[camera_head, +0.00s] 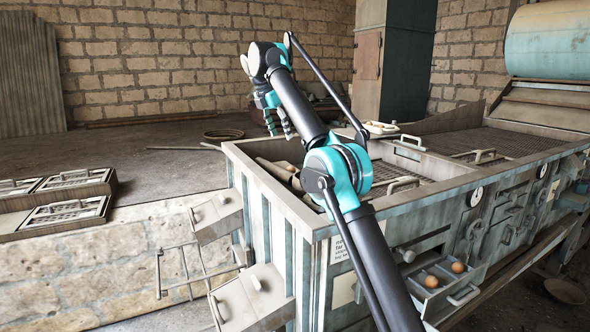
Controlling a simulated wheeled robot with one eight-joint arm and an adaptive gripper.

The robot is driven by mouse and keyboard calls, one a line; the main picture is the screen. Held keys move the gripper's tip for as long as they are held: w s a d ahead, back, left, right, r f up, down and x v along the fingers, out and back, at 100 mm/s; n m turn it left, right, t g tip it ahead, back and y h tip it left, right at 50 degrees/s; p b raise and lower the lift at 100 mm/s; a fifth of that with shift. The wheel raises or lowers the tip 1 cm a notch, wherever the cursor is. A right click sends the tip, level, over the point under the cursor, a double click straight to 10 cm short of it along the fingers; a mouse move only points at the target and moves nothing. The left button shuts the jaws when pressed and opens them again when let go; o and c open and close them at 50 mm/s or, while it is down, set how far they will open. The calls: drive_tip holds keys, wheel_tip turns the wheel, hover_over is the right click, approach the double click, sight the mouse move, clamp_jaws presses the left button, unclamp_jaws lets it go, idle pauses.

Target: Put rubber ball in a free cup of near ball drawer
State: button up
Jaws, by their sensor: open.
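My gripper (279,122) is open, with its fingers pointing down above the far left corner of the machine's top. I see nothing between its fingers. A ball drawer (464,296) stands pulled out of the machine's front at lower right. Two orange-brown balls (458,267) (431,281) sit in it, in separate places. My arm covers the drawer's left part, so I cannot see all its cups. I cannot make out which thing is the rubber ball. A plate (381,128) with small light-coloured items stands behind the machine's top edge.
The large machine (280,268) has an open top bin with long pieces (277,171) in it at left. Several handles (412,143) stick up from its top. A low case (62,219) lies on the stone ledge at left. A dish (565,291) lies at lower right.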

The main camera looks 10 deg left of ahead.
approach(294, 169)
drive_tip(key=f, duration=0.2)
drive_tip(key=s+d+f, duration=0.1)
drive_tip(key=shift+f, duration=0.15)
drive_tip(key=x, duration=0.5)
drive_tip(key=shift+d+f, duration=0.2)
drive_tip(key=shift+f, duration=0.1)
drive_tip(key=shift+c, duration=0.6)
drive_tip(key=shift+r, duration=0.1)
clamp_jaws()
